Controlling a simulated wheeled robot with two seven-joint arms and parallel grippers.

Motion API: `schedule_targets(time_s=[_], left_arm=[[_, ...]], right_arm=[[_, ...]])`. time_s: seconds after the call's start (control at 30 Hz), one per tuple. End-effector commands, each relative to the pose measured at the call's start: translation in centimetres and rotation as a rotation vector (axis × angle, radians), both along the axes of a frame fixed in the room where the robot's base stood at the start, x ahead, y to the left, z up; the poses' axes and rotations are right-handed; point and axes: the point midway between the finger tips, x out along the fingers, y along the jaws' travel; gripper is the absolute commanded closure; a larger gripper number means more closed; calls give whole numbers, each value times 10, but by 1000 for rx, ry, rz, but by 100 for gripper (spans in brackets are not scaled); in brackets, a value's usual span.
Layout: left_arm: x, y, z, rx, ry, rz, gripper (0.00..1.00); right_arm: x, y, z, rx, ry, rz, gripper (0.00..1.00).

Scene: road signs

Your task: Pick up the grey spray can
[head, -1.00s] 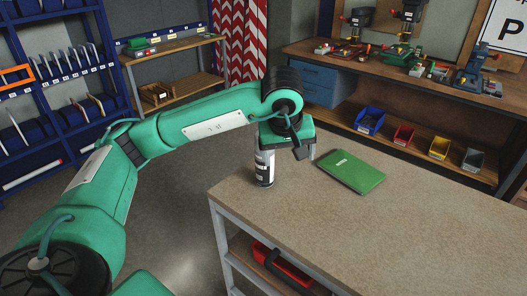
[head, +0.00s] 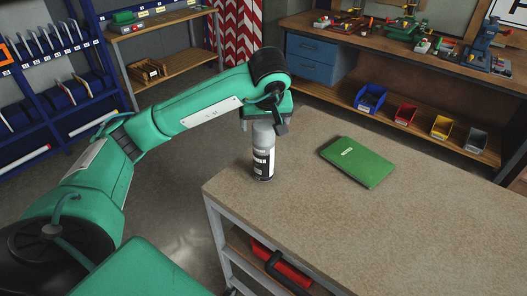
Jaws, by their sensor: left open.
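The grey spray can (head: 263,163) stands upright near the left back edge of the workbench (head: 310,215). It has a grey top and a black and white label. My left gripper (head: 264,125) is open and pointed down, right over the top of the can. The gripper body and a dark part at its right hide the very top of the can. I cannot tell whether the fingers touch it. My right gripper is not in view.
A green book (head: 358,162) lies flat to the right of the can. The rest of the benchtop is clear. A red case (head: 280,266) sits on the shelf below. Behind stands a wooden bench (head: 400,80) with tools and coloured bins.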

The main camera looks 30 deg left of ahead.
Motion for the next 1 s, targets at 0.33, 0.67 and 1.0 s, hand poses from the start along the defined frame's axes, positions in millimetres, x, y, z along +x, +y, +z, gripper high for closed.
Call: schedule_targets(time_s=[0.33,0.67,1.0], left_arm=[[8,7,-21,0,1,0,15],[21,18,-52,0,4,0,15],[25,22,-65,1,0,-1,15]], right_arm=[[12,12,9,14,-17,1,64],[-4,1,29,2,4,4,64],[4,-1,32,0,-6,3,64]])
